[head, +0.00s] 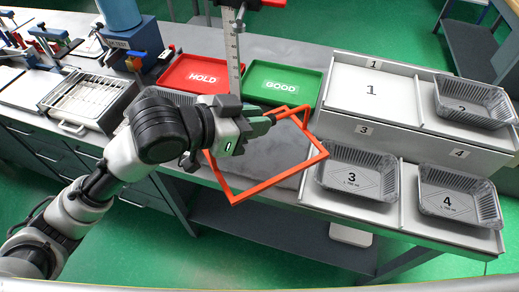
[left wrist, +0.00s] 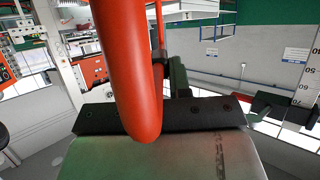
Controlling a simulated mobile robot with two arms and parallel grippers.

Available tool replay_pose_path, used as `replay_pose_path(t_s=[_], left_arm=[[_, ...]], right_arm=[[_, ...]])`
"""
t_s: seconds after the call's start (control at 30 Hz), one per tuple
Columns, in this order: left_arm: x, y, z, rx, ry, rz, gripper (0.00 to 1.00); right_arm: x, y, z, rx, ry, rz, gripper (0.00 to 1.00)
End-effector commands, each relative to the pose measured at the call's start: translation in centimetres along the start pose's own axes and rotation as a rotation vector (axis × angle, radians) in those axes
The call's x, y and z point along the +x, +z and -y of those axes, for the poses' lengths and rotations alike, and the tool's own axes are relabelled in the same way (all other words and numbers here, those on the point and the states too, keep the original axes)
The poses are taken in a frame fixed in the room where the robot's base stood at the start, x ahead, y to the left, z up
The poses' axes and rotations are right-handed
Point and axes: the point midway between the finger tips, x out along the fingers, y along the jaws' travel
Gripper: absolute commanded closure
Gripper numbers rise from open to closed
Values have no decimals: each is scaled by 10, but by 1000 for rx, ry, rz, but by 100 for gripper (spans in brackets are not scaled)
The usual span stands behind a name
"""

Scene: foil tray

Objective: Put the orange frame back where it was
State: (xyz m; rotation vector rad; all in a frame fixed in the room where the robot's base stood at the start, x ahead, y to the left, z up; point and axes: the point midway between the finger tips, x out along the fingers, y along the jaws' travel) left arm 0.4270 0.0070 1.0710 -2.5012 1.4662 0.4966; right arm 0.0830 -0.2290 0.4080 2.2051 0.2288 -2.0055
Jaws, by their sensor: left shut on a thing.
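The orange frame (head: 280,179) is a thin rectangular loop. It is tilted in the air over the front of the grey bench. My left gripper (head: 272,118) is shut on one side of it, near its upper edge. In the left wrist view an orange bar of the frame (left wrist: 128,65) fills the middle, close to the lens, and hides much of the fingers. My right gripper is not in view.
Foil trays stand at places 2 (head: 475,102), 3 (head: 357,172) and 4 (head: 459,196); place 1 (head: 372,92) is bare. A red HOLD tray (head: 178,78) and a green GOOD tray (head: 282,98) lie behind my gripper. An upright ruler (head: 232,50) stands close by.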

Motion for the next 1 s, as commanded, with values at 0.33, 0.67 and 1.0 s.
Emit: replay_pose_path(t_s=[0.33, 0.67, 1.0], left_arm=[[33, 21, 43, 7, 34, 1, 100], [68, 44, 96, 11, 36, -3, 100], [84, 77, 101, 9, 36, -1, 100]], right_arm=[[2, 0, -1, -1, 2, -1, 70], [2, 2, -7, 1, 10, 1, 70], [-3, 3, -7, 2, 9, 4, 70]])
